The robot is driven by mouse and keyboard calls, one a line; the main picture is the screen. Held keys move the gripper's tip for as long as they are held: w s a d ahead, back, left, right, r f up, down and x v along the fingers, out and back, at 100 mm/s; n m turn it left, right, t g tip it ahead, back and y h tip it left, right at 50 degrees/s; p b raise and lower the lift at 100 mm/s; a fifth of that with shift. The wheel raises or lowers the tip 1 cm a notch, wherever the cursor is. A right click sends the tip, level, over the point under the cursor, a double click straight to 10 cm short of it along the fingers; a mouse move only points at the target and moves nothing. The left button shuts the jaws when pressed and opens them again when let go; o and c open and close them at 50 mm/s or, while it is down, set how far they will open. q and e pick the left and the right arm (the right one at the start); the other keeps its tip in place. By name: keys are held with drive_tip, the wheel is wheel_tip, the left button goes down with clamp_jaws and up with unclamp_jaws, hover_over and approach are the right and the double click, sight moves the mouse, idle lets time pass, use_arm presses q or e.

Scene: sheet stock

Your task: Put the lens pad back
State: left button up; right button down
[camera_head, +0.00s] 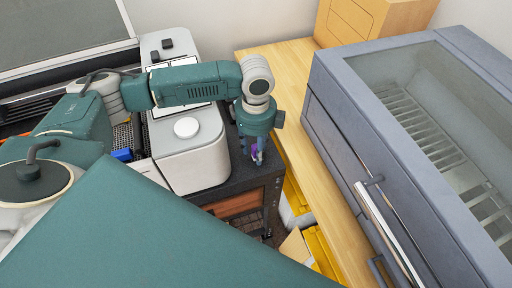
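My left gripper (257,158) points down over the corner of a dark worktop, beside the white machine. A small purple thing (254,153) shows between its fingers, and they look closed on it. It may be the lens pad, but it is too small and too covered by the fingers to make out its shape. I cannot tell whether it touches the worktop. My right gripper is not in view.
A white machine with a round white cap (187,127) stands left of the gripper. A blue block (122,155) lies further left. A grey glass-topped cabinet (345,120) with a metal handle fills the right. A wooden surface (290,68) and yellow bins (322,252) lie between.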

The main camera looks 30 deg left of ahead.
sight(256, 146)
use_arm(q)
drive_tip(key=shift+w+r, duration=0.1)
drive_tip(key=shift+r, duration=0.45)
wheel_tip(256, 146, up, 11)
drive_tip(key=b, duration=0.2)
idle(0.5)
